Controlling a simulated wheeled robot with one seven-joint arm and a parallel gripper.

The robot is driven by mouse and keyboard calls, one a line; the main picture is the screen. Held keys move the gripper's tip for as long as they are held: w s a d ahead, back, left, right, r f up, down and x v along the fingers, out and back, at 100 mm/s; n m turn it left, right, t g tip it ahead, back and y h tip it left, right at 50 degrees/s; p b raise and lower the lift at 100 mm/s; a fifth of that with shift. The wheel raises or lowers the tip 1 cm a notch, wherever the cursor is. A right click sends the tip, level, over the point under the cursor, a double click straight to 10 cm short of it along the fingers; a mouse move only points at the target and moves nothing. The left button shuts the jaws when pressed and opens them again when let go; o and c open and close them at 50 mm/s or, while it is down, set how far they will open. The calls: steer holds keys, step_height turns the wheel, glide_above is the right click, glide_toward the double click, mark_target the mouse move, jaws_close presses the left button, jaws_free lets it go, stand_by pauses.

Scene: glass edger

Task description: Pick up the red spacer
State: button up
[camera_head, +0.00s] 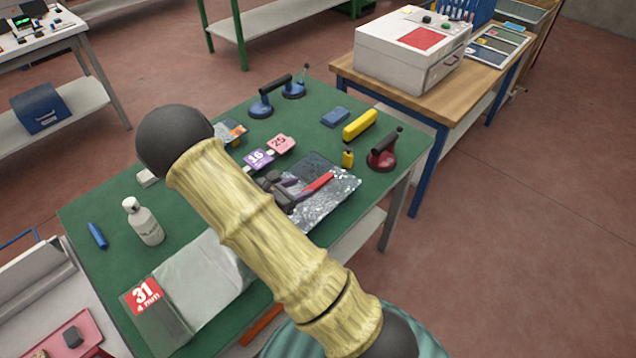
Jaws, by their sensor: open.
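A narrow red bar (318,186), which looks like the red spacer, lies on a dark, white-speckled tray or mat (335,198) on the green table. My gripper (287,187) is dark and partly hidden behind my yellow-sleeved arm. It is at the left end of the red bar, over the speckled surface, with its jaws open. I cannot tell whether the bar's left end is between the jaws or only beside them.
The green table (95,205) also holds purple 16 and pink 25 tags (281,145), a yellow block (360,124), a blue block (335,117), a red suction cup (383,157), a white bottle (144,222) and a glass sheet labelled 31 (205,280).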

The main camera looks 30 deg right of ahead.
mark_target(324, 178)
steer(key=shift+x, duration=1.9)
steer(key=p+x, duration=0.1)
steer(key=x, duration=0.4)
steer(key=shift+w+d+r+p, duration=0.1)
steer(key=shift+d+p, duration=0.05)
steer(key=shift+p, duration=0.2)
jaws_close()
